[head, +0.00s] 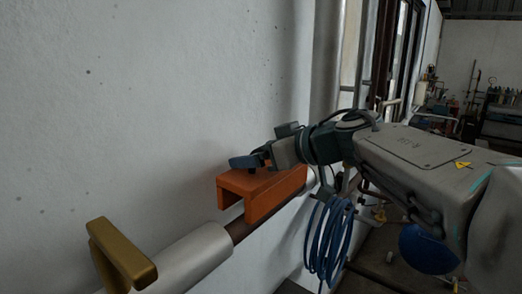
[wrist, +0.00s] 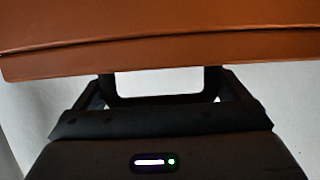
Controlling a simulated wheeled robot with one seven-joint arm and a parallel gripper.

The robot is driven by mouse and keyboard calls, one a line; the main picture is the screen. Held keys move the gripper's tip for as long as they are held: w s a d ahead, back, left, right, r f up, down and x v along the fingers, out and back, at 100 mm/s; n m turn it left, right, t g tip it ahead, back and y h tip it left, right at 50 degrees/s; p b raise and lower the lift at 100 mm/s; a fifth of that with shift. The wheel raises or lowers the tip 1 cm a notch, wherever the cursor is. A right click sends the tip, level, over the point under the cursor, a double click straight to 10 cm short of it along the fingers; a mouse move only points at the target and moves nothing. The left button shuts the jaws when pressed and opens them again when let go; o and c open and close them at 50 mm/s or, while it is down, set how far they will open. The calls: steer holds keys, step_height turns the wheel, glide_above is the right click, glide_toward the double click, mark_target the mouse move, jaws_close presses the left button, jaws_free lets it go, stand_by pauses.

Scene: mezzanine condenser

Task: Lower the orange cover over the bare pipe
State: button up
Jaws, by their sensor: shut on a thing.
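The orange cover (head: 275,194) is an inverted U-shaped channel with its open end facing the camera, near the middle of the head view. My gripper (head: 262,160) is at its top and shut on it, with the arm reaching in from the right. In the wrist view the cover (wrist: 160,40) fills the top, beyond the dark gripper body. The bare pipe (head: 239,231) shows as a short brown stretch just below the cover's near end. I cannot tell whether the cover's side walls touch or straddle the pipe.
Silver pipe lagging (head: 187,262) continues the pipe toward the camera, with a brass-coloured bracket (head: 120,258) at its near end. A pale wall (head: 150,110) runs close behind. A blue coiled hose (head: 329,240) hangs right of the cover. A cluttered workbench (head: 500,125) stands far right.

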steer(key=shift+f+b, duration=1.1)
steer(key=shift+f, duration=2.15)
steer(key=o, duration=0.8)
steer(key=shift+o, duration=0.2)
steer(key=shift+d, duration=0.1)
steer(key=b+v, duration=0.1)
steer(key=v, duration=1.2)
steer(key=shift+s+d+r, duration=0.15)
steer(key=shift+s+d, duration=0.1)
steer(key=shift+s, duration=0.05)
steer(key=shift+w, duration=0.1)
